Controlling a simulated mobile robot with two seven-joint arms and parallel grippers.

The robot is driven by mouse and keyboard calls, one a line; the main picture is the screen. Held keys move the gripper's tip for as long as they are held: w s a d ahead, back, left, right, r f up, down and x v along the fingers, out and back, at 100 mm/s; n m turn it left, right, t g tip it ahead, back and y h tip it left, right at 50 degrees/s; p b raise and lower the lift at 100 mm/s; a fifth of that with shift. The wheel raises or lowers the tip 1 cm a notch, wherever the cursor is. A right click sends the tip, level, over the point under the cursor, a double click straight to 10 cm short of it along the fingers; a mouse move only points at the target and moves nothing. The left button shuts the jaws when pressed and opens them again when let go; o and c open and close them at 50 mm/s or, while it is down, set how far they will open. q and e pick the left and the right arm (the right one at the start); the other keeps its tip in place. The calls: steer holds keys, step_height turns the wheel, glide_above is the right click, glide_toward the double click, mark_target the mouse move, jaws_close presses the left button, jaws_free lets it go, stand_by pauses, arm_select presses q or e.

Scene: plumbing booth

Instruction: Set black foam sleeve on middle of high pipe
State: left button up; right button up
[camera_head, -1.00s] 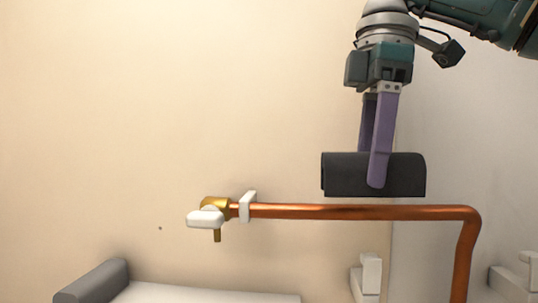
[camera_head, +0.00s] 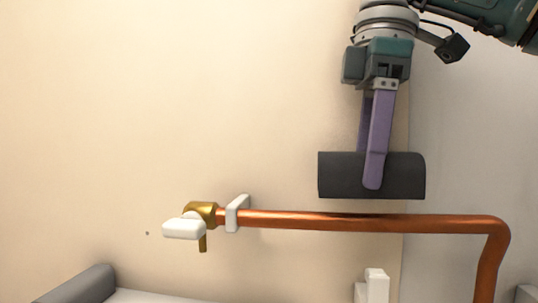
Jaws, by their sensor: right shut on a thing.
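The black foam sleeve (camera_head: 401,179) is held level above the right part of the high pipe. The high pipe (camera_head: 320,221) is copper; it runs level across the picture and bends down at the right end. My right gripper (camera_head: 373,184) comes from above and is shut on the sleeve, with its purple fingers on either side of it. A small gap shows between the sleeve's lower edge and the pipe. The far finger is mostly hidden behind the near one and the sleeve. My left gripper is not in view.
A brass valve (camera_head: 203,212) with a white handle (camera_head: 184,229) is at the pipe's left end. A white clip (camera_head: 237,213) holds the pipe beside it. A white bracket (camera_head: 376,287) and a grey roll (camera_head: 80,287) show low down. The wall behind is bare.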

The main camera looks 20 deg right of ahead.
steer(key=shift+f, duration=0.2)
stand_by(0.3)
steer(key=shift+f+b, duration=0.6)
steer(key=shift+b, duration=0.1)
steer(key=shift+f+b, duration=1.7)
steer(key=shift+f, duration=0.35)
steer(key=o, duration=1.4)
steer(key=shift+r, duration=0.1)
